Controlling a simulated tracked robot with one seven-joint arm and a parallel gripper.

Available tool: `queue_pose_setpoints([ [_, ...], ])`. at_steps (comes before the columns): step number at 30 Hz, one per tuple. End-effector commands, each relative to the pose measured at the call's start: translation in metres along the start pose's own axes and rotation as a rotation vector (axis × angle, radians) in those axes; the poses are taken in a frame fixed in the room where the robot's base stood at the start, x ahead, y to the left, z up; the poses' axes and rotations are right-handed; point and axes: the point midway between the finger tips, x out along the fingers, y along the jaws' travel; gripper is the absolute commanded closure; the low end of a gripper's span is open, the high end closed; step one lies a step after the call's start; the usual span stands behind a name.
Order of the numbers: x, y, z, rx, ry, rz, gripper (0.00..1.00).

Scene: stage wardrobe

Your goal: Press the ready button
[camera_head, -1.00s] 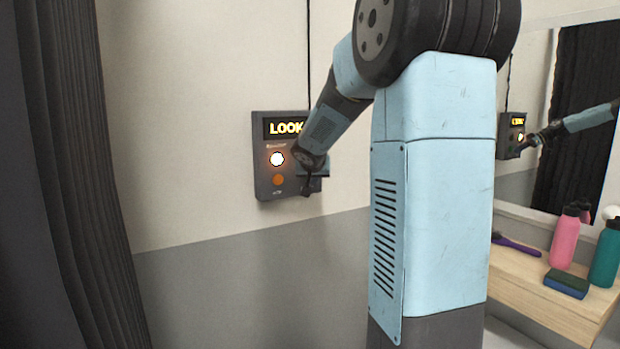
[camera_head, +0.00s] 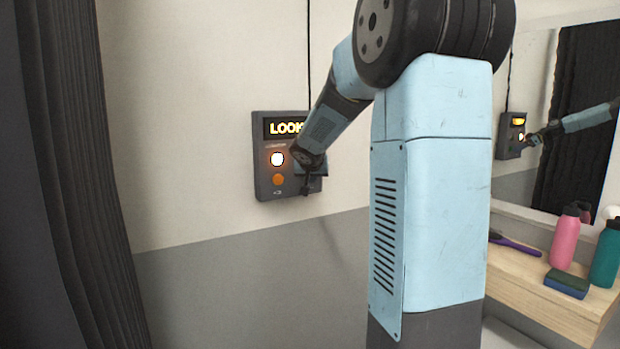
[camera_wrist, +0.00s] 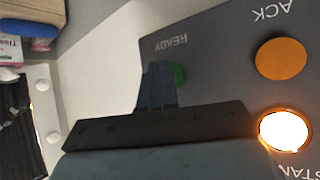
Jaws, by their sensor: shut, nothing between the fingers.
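The ready button (camera_wrist: 179,74) is a green round button beside the upside-down word READY in the wrist view. My gripper (camera_wrist: 160,72) is shut and empty, its fingertips partly covering that button's left side. I cannot tell whether they touch it. The button sits on a dark grey wall panel (camera_head: 262,183), which also shows in the wrist view (camera_wrist: 215,55). In the head view my gripper (camera_head: 308,187) is in front of the panel's lower right and hides the ready button.
The panel also has an orange ACK button (camera_wrist: 281,58), a glowing white button (camera_wrist: 284,131) and a lit sign (camera_head: 283,128) reading LOOK, partly hidden. A dark curtain (camera_head: 75,180) hangs left. Right are a mirror (camera_head: 540,150) and a wooden shelf (camera_head: 545,308) with bottles and a sponge.

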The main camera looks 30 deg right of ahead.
Motion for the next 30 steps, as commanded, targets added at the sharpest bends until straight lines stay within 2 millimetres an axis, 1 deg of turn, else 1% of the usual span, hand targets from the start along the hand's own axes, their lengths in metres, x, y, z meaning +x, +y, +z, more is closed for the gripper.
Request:
queue_pose_setpoints([
  [20, 0.0028, -0.0017, -0.0023, 0.000, 0.001, 0.000, 1.00],
  [30, -0.0048, 0.0029, 0.0032, -0.001, 0.000, 0.001, 1.00],
])
